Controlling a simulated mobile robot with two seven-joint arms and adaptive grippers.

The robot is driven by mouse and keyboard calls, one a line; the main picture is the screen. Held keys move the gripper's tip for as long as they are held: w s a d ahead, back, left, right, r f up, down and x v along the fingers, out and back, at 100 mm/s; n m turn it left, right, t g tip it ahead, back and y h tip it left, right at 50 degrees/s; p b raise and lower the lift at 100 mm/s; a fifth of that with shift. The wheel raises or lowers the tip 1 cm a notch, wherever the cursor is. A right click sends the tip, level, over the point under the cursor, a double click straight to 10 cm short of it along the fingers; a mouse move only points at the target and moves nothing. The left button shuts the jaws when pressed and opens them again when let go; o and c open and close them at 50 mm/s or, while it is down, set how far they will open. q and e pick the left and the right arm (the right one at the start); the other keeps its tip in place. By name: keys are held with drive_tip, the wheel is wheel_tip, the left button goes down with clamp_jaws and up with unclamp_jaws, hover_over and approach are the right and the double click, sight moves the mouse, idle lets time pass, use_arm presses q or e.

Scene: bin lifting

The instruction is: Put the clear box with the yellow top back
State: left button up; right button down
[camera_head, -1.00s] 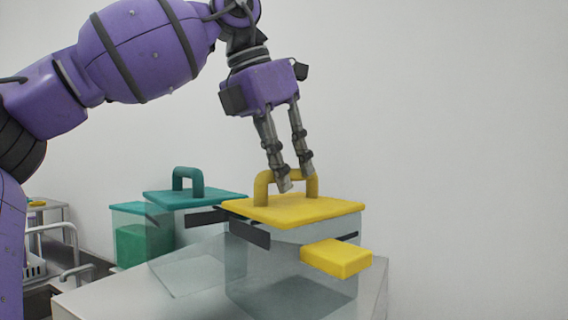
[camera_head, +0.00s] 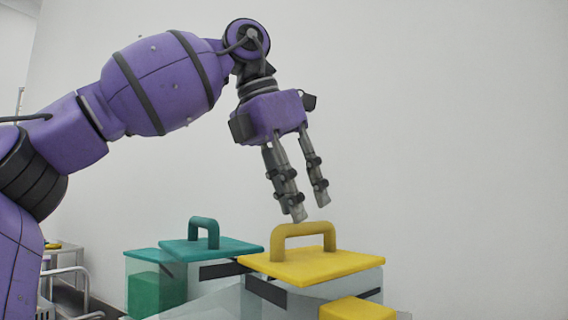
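The clear box (camera_head: 345,287) with the yellow lid (camera_head: 312,265) stands at the lower middle of the head view, its bottom cut off by the frame edge. The lid carries a yellow arched handle (camera_head: 304,231). A yellow block (camera_head: 357,310) juts out at the box's front. My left gripper (camera_head: 310,212) is above the handle, fingers pointing down and spread apart, with nothing between them. The fingertips look just above the handle, near its top bar. My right gripper is not in view.
A clear box with a teal lid (camera_head: 210,250) and handle stands behind and left of the yellow one. A teal block (camera_head: 157,294) shows beside it. A metal rack (camera_head: 68,275) is at the far left. A bare wall (camera_head: 450,140) fills the right.

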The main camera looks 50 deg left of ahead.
use_arm(q)
drive_tip(key=v, duration=0.8)
drive_tip(key=shift+r, duration=0.15)
